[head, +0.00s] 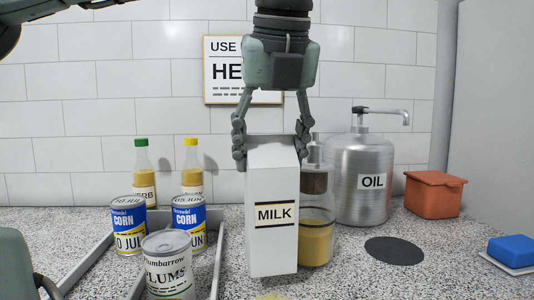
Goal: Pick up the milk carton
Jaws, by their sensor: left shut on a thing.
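A tall white milk carton (272,240) with a black-and-gold MILK label stands upright in the middle of the head view. My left gripper (270,145) comes down from above, its two fingers on either side of the carton's top, shut on it. The carton's base appears at counter level; whether it touches the counter is hard to tell. At the lower left edge, part of my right gripper (45,285) shows, and its fingertips are mostly cut off.
A tray (92,262) with corn cans (189,222) and a plums can (168,266) stands left. A glass jar (316,240) is close behind the carton's right side. An oil dispenser (360,180), orange box (434,195) and blue sponge (512,250) stand right, near a dark disc (394,250).

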